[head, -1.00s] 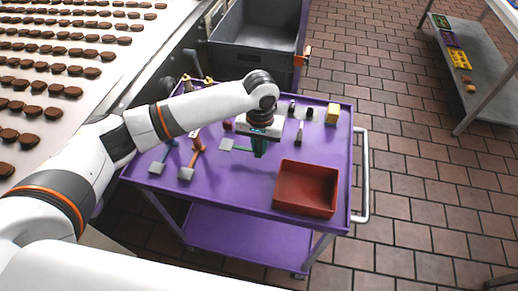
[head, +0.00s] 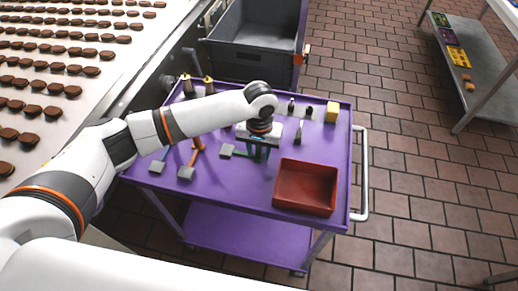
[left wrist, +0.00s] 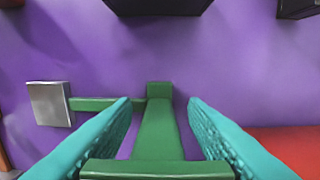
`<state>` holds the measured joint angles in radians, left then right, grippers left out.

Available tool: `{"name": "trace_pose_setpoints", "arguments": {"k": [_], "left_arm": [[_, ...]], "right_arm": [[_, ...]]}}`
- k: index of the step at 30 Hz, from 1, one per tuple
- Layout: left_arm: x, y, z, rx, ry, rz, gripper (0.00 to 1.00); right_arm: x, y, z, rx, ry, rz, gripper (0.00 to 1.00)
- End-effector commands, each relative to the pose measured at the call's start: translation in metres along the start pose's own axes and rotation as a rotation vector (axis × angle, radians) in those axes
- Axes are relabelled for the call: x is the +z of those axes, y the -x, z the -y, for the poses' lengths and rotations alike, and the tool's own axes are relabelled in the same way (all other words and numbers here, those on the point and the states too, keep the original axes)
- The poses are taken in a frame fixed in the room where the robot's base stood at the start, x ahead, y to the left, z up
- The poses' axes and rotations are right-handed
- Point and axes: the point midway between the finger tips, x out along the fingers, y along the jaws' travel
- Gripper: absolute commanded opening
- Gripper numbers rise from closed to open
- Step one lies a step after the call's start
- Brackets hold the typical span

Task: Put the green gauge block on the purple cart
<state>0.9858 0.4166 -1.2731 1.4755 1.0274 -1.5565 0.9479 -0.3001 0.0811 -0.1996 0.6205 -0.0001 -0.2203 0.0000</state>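The green gauge block (left wrist: 158,130) is between the fingers of my left gripper (left wrist: 158,104) in the left wrist view. It has a wide bar at its near end and a narrower middle. Purple shows between the block and both teal fingers, so the gripper is open around it. In the head view my left gripper (head: 259,153) is low over the middle of the purple cart (head: 235,185). The block appears to rest on the cart top, but its underside is hidden. My right gripper is not in view.
A red tray (head: 306,187) is to the right. Dark pieces and a yellow block (head: 332,112) are behind. Orange and blue tools lie left. A grey bin (head: 255,45) stands beyond the cart.

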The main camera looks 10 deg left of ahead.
Motion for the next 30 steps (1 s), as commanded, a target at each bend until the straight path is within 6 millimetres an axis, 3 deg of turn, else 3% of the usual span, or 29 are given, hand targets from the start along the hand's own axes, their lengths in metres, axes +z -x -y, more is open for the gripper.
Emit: {"name": "trace_pose_setpoints", "arguments": {"k": [5,18,24,30], "left_arm": [[0.001,0.019,0.001,-0.002,-0.001,0.003,0.39],[0.001,0.106,0.001,-0.002,-0.001,0.002,0.39],[0.001,0.121,0.000,-0.001,0.000,0.001,0.39],[0.000,0.123,0.000,0.000,0.000,0.000,0.39]], "right_arm": [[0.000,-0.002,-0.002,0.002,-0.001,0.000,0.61],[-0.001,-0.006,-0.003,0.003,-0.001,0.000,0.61],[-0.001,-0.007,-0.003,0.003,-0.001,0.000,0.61],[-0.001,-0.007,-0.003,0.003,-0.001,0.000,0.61]]}}
